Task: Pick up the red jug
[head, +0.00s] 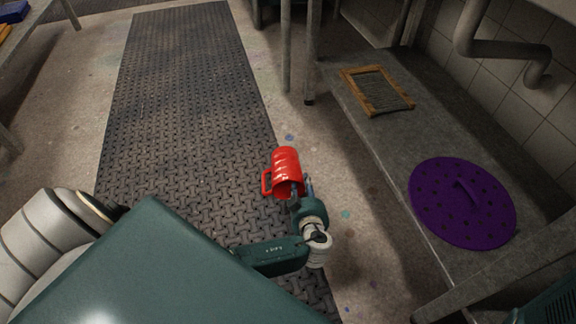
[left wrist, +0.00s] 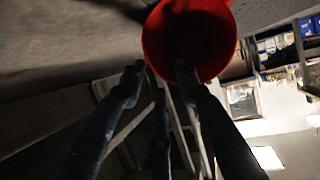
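The red jug (head: 286,161) is in the middle of the head view, tilted, with its open mouth toward my left gripper (head: 302,190) and its handle on the left. It appears held in the air above the floor. In the left wrist view the jug (left wrist: 193,30) shows its round mouth at the top. One finger of the left gripper (left wrist: 158,76) reaches into the mouth and another lies outside the wall, so the gripper looks shut on the jug's wall. The exact contact is partly hidden. My right gripper is not in view.
A grey bench (head: 385,143) runs along the right, bearing a purple perforated lid (head: 445,205) and a wood-framed board (head: 378,91). A pipe (head: 500,48) runs along the tiled wall. A dark textured mat (head: 190,90) covers clear floor at left.

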